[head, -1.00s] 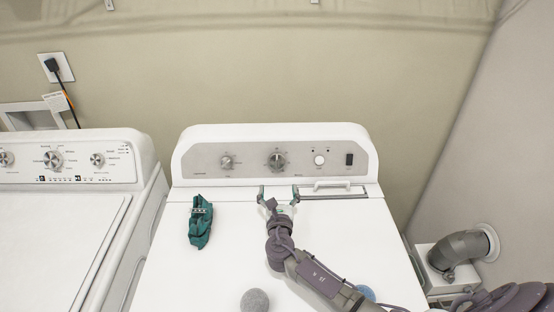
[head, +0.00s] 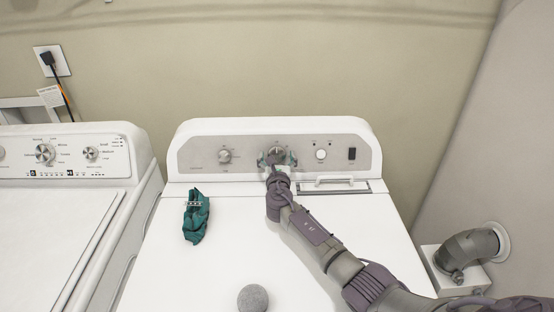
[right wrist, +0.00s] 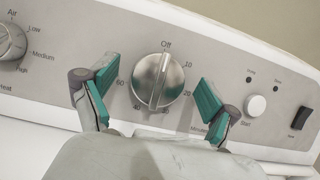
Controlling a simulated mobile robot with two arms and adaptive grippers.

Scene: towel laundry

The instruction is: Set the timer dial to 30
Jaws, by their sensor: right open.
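The timer dial (right wrist: 158,80) is a round silver knob on the dryer's grey control panel (head: 195,152). In the right wrist view, Off is above it, 10 and 20 run down its right side, and 40 is at the lower left. Its grip ridge runs nearly upright, slightly tilted; which end points is unclear. My right gripper (right wrist: 150,92) is open, with one green-padded finger on each side of the dial and visible gaps. In the head view, the right gripper (head: 277,160) partly covers the dial (head: 277,151). My left gripper is not in view.
Another knob (head: 224,156) is left of the timer, and a round start button (head: 320,155) and black switch (head: 352,154) are right. A green cloth (head: 196,217) and grey ball (head: 253,298) lie on the dryer top (head: 180,275). A washer (head: 60,240) stands left.

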